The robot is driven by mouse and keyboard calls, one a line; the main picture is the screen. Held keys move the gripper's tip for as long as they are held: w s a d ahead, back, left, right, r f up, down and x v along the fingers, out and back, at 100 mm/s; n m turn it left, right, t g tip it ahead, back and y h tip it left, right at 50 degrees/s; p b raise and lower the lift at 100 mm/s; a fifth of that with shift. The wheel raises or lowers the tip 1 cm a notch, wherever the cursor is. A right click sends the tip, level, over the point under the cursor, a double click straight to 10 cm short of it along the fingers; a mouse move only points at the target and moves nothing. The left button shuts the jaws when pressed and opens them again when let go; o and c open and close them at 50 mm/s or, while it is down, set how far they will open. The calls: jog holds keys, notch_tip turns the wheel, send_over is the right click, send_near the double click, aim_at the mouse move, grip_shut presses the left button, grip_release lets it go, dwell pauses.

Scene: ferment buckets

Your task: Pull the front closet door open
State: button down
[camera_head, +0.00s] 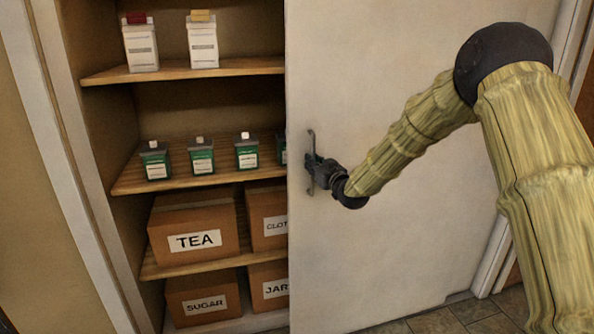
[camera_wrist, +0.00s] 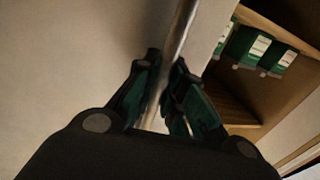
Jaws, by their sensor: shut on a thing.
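The front closet door (camera_head: 400,235) is a pale panel that covers the right part of the closet. The left part of the closet stands uncovered, with shelves showing. A thin metal handle (camera_head: 311,148) stands upright near the door's left edge. My gripper (camera_head: 313,172) is at the handle, with my arm reaching in from the right. In the wrist view, the fingers of my gripper (camera_wrist: 166,85) are closed around the handle bar (camera_wrist: 181,30), with the door face (camera_wrist: 60,60) to the left and the open shelves to the right.
Wooden shelves (camera_head: 185,69) hold white containers (camera_head: 203,42), green containers (camera_head: 201,157) and cardboard boxes (camera_head: 195,232) labelled TEA, SUGAR and others partly hidden by the door. A pale frame post (camera_head: 75,130) stands at left. Tiled floor (camera_head: 470,312) shows at lower right.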

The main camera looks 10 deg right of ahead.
jog(key=d, duration=0.4)
jog(key=shift+w+d+r, duration=0.1)
jog(key=shift+w+d, duration=0.15)
jog(key=shift+w, duration=0.15)
jog(key=c, duration=1.5)
grip_release()
jog(key=shift+s, duration=0.1)
jog(key=v, duration=1.2)
